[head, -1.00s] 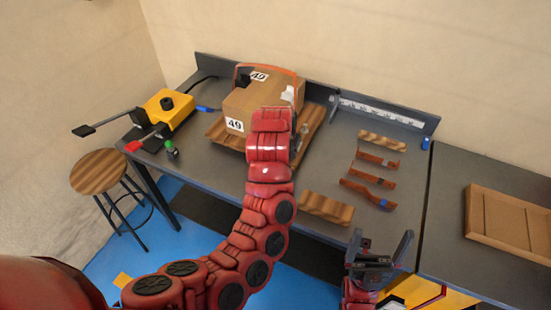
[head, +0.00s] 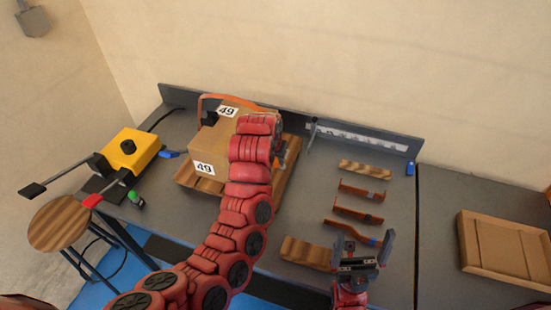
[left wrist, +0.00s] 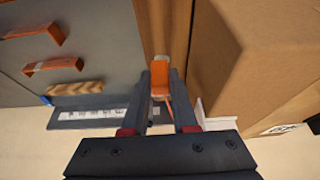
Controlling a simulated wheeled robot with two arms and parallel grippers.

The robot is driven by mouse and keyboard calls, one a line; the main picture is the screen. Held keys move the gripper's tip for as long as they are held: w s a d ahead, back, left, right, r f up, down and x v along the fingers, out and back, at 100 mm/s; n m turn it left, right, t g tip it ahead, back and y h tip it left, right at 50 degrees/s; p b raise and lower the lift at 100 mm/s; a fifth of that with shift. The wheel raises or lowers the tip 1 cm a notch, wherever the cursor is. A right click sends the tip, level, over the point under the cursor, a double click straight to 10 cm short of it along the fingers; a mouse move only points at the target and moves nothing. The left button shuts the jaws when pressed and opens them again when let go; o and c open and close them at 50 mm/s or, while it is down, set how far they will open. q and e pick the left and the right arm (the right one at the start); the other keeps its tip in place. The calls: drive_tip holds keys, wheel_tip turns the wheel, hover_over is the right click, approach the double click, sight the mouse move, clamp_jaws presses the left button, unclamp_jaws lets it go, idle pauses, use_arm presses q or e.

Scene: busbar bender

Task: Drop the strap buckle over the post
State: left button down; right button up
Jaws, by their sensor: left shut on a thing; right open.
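My left gripper (left wrist: 160,97) is shut on the orange buckle (left wrist: 160,80), at the right side of the cardboard box (head: 208,140). A thin orange strap trails from the buckle. In the head view my left arm hides most of this gripper; a bit of orange shows beside it. The orange strap (head: 240,98) passes over the box's back. A small pale grey piece (left wrist: 161,60) shows just beyond the buckle's end; I cannot tell whether it is the post or whether they touch. My right gripper (head: 360,250) is open and empty near the table's front edge.
The box stands on a wooden pallet (head: 186,181). Orange-brown bent bars (head: 361,191) and wooden blocks (head: 365,170) lie to the right. A yellow tool (head: 132,150) stands at the left. A wooden tray (head: 468,240) lies on the right-hand table.

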use_arm(q)
drive_tip(key=shift+w+f, duration=0.2)
drive_tip(key=shift+f, duration=0.2)
drive_tip(key=shift+s+f+b, duration=0.15)
drive_tip(key=shift+f+b, duration=0.5)
drive_tip(key=shift+f, duration=0.25)
drive_tip(key=shift+f+b, duration=0.75)
drive_tip(key=shift+f, duration=1.25)
drive_tip(key=c, duration=0.6)
unclamp_jaws()
drive_tip(key=shift+r, duration=0.1)
